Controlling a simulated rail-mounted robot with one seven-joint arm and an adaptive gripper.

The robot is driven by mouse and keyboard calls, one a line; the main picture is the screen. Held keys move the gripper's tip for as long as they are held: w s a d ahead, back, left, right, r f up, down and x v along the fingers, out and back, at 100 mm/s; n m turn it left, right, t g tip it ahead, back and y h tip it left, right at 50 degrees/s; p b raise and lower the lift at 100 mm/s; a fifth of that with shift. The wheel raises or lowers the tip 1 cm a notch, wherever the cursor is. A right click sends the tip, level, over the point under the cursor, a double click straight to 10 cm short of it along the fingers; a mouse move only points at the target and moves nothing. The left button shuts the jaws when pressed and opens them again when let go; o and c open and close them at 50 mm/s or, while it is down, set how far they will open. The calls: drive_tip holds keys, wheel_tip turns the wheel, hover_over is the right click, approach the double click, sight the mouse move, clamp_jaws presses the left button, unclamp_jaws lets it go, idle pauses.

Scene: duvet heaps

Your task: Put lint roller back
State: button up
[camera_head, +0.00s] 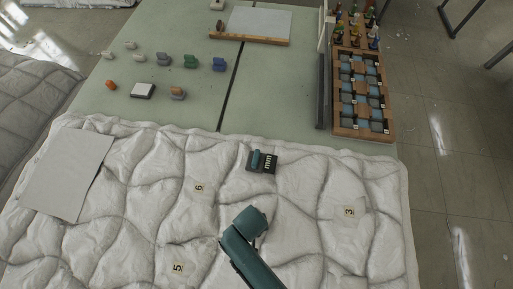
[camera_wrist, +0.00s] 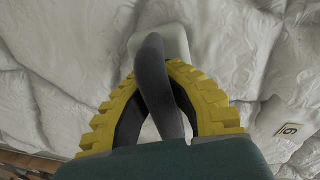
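In the wrist view, my gripper (camera_wrist: 152,72) has yellow ribbed fingers that close in on both sides of a dark grey, handle-like piece. I take this piece to be the lint roller (camera_wrist: 156,85). A pale, rounded block (camera_wrist: 177,38) shows behind its far end; I cannot tell whether it is part of the roller. The white quilted duvet (camera_wrist: 60,50) lies beneath. In the head view, my teal arm hides the gripper and the held piece. A dark block marked in white (camera_head: 268,167), with a teal piece on it, lies on the duvet beyond the arm.
Number tags 6 (camera_head: 199,187), 3 (camera_head: 349,211) and 5 (camera_head: 178,267) lie on the duvet. A grey sheet (camera_head: 66,172) lies at left. The green table (camera_head: 180,30) carries several small objects, a white board (camera_head: 258,22) and a wooden compartment box (camera_head: 337,130).

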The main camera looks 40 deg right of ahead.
drive_tip(key=o, duration=0.5)
drive_tip(key=shift+o, duration=0.2)
